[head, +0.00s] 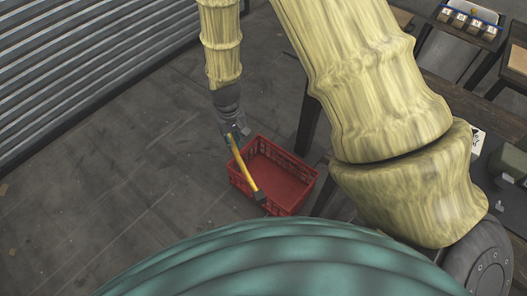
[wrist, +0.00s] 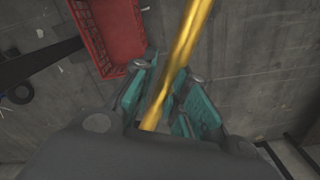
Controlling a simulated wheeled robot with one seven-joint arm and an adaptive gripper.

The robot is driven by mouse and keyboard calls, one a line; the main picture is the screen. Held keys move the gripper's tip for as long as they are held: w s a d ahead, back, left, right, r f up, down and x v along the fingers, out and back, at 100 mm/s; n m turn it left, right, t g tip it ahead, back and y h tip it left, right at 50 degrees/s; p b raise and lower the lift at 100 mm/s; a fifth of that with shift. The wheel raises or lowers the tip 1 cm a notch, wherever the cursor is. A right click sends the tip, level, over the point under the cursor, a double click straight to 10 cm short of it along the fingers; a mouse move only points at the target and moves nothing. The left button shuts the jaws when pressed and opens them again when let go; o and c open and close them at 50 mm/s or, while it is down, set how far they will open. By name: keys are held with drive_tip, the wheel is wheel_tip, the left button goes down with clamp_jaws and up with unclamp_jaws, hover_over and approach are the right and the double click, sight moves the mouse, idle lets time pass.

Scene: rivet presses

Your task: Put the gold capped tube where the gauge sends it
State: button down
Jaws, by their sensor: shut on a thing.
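My gripper (head: 234,133) is shut on the gold capped tube (head: 244,166), a long yellow-gold rod with a dark end at the bottom. The tube hangs tilted from the gripper, and its lower part overlaps the left side of the red crate (head: 297,189) in the head view. In the wrist view, the tube (wrist: 188,40) runs between the teal finger pads of my gripper (wrist: 172,75), with its far end out of frame. There the red crate (wrist: 122,25) lies to the left of the tube. The tube's height above the crate is unclear. I cannot make out a gauge.
The crate stands on the grey floor beside a dark table leg (head: 308,125). A rack with several small blocks (head: 468,20) stands on a bench at upper right. A grey-green device (head: 510,163) is at the right edge. Open floor (head: 120,170) lies left, before a ribbed shutter (head: 80,60).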

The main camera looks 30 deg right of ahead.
drive_tip(key=w+d+f+m+b, duration=0.2)
drive_tip(key=d+f+m+b, duration=0.5)
drive_tip(key=f+b, duration=0.8)
drive_tip(key=w+d+f+m+b, duration=0.2)
drive_tip(key=d+f+m+b, duration=0.5)
drive_tip(key=d+f+b, duration=0.5)
drive_tip(key=w+d+f+m+b, duration=0.2)
drive_tip(key=d+f+m+b, duration=0.5)
drive_tip(key=f+b, duration=1)
drive_tip(key=d+b, duration=0.2)
drive_tip(key=b, duration=0.2)
drive_tip(key=shift+w+d+f+m+b, duration=0.35)
drive_tip(key=shift+d+f+m+b, duration=0.05)
drive_tip(key=c, duration=1.3)
unclamp_jaws()
wheel_tip(320, 180, up, 12)
drive_tip(key=shift+r, duration=0.1)
